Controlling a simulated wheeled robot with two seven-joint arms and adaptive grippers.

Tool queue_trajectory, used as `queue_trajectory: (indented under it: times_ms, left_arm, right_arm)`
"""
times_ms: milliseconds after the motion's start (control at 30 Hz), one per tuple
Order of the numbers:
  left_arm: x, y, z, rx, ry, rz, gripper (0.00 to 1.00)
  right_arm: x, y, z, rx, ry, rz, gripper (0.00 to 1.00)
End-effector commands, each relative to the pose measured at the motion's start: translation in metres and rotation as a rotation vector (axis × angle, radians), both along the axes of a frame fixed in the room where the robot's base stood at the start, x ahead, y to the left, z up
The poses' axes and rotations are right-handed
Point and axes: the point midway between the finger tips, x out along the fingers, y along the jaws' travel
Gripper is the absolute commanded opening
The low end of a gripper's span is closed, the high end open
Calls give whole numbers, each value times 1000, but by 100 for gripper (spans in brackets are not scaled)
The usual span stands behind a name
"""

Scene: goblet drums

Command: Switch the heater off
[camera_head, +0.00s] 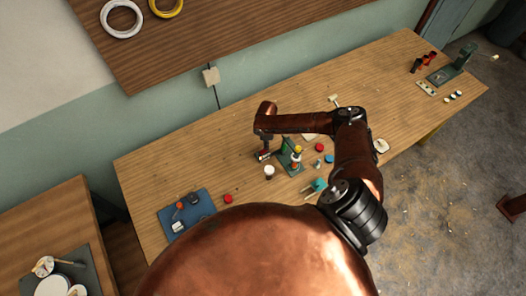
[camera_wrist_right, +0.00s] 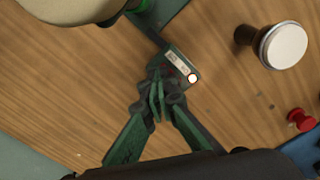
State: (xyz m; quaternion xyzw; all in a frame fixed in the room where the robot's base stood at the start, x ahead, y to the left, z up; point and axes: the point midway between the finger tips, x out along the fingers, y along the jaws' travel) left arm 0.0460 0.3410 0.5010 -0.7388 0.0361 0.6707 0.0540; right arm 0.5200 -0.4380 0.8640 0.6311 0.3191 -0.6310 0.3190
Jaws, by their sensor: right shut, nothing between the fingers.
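In the head view my right gripper (camera_head: 263,154) points down at the bench beside a green stand (camera_head: 289,161). My left gripper is not in view.
A large pale round thing (camera_wrist_right: 65,6) fills the wrist view's top left. A blue mat (camera_head: 187,215) lies at the bench's left; the back left is clear.

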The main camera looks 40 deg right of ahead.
Motion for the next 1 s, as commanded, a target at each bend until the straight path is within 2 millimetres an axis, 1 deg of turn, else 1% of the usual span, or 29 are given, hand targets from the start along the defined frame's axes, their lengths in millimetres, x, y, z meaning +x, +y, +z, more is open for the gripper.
queue_trajectory:
  times_ms: [333, 1000]
  left_arm:
    - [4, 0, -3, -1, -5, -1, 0]
    - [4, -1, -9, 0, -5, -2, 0]
  right_arm:
    - [0, 0, -5, 0, 0, 0, 0]
    - [0, 0, -15, 0, 0, 0, 0]
